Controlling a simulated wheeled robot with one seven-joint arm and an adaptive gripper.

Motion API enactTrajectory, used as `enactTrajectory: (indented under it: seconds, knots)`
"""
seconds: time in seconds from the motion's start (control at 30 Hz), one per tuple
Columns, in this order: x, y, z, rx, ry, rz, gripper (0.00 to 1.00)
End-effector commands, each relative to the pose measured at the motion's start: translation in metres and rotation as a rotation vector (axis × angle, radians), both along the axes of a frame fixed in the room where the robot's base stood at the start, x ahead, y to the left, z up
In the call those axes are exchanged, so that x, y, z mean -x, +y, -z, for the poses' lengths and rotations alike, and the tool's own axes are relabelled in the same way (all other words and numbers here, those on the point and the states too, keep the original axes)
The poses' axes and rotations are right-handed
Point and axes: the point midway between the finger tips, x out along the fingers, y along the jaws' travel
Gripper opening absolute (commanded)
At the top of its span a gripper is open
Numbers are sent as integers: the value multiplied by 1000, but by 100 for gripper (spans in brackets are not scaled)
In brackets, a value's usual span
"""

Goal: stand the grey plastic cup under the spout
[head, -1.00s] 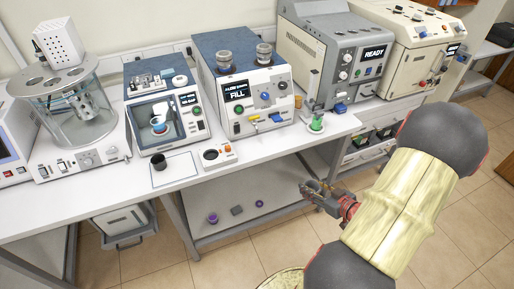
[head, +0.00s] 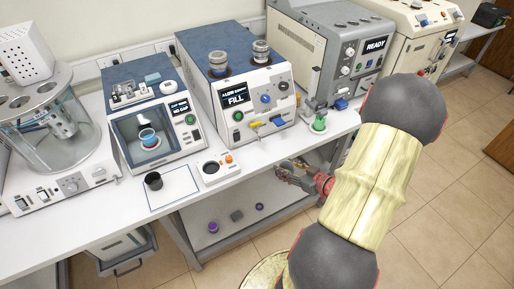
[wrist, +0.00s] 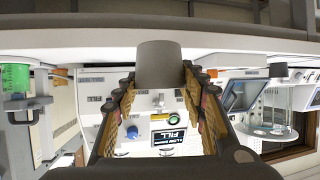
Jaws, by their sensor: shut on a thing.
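My gripper (head: 284,171) is just off the table's front edge in the head view, in front of the machine marked FILL (head: 238,98). In the wrist view my gripper (wrist: 158,88) is shut on a plain grey cup (wrist: 158,62), with a finger on each side of it. In the head view the cup is hard to make out among the fingers. The FILL machine has a yellow lever (head: 253,125) low on its front; I cannot clearly make out the spout. The machine also shows in the wrist view (wrist: 150,105), beyond the cup.
A green item (head: 319,123) stands right of the FILL machine. Small items lie on the lower shelf (head: 225,240).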

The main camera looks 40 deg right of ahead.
Motion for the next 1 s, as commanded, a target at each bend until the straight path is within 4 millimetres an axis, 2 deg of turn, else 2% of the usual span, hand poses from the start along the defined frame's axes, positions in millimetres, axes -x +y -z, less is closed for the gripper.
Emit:
enactTrajectory:
  seconds: [0.03,0.5,0.77,1.0]
  knots:
    - [-12,1,2,3,0,-8,22]
    - [-108,-3,1,3,0,-6,22]
    - [-126,-5,1,1,0,-2,22]
    - [-160,-5,1,2,0,-4,22]
